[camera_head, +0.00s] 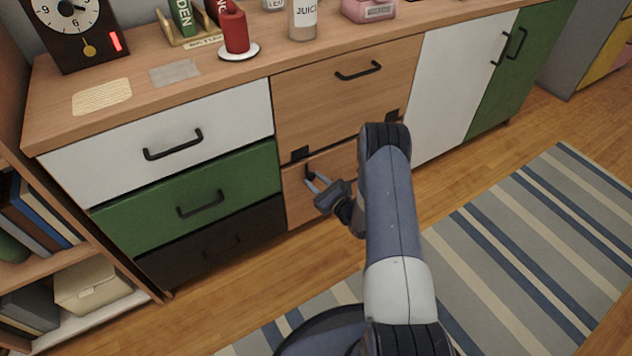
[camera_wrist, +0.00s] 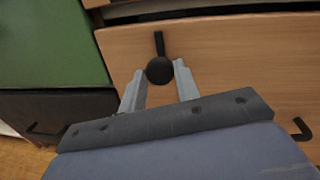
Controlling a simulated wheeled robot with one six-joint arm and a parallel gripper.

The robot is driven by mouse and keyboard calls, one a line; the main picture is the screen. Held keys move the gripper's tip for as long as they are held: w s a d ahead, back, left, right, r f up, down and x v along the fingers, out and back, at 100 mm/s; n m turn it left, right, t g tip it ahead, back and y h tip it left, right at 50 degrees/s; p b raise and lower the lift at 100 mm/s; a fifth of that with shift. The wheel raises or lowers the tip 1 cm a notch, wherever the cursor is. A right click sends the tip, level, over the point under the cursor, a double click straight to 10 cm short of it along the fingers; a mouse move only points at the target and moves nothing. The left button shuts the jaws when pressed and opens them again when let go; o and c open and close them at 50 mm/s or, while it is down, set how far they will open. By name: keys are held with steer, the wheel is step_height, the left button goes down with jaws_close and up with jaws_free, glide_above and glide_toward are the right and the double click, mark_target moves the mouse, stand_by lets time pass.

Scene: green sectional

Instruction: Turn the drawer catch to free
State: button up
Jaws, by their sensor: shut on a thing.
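The drawer catch (camera_wrist: 159,45) is black, with a round knob and a thin lever that points straight up in the wrist view. It is on the wooden front of the lower middle drawer (camera_wrist: 225,65). My gripper (camera_wrist: 160,72) is shut on the catch, one grey finger on each side of the round knob. In the head view my gripper (camera_head: 313,181) reaches the left part of the low wooden drawer front (camera_head: 297,203). My arm hides the right part of that front, and the catch is small and partly covered there.
The wooden drawer (camera_head: 345,95) above has a black handle. Left are white (camera_head: 100,168), green (camera_head: 150,215) and dark (camera_head: 185,255) drawers; right is a white door (camera_head: 458,75). A striped rug (camera_head: 520,240) lies on the floor. A juice bottle (camera_head: 303,18) and a red candle (camera_head: 236,32) stand on top.

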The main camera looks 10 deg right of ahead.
steer(key=n+b, duration=0.4)
steer(key=n, duration=0.1)
steer(key=shift+a+g+h, duration=0.1)
steer(key=shift+g+h, duration=0.2)
steer(key=n+b, duration=0.4)
steer(key=shift+a+f+n+h, duration=0.1)
steer(key=shift+n+h, duration=0.2)
steer(key=shift+h, duration=0.1)
steer(key=n+h+b, duration=0.1)
steer(key=n+b, duration=0.2)
steer(key=shift+s+a+r+n+h+b, duration=0.1)
steer(key=shift+n+h+b, duration=0.1)
steer(key=shift+n, duration=0.65)
steer(key=shift+r+n+h+b, duration=0.1)
steer(key=shift+n+h+b, duration=0.1)
steer(key=shift+n, duration=0.65)
steer(key=o, duration=1)
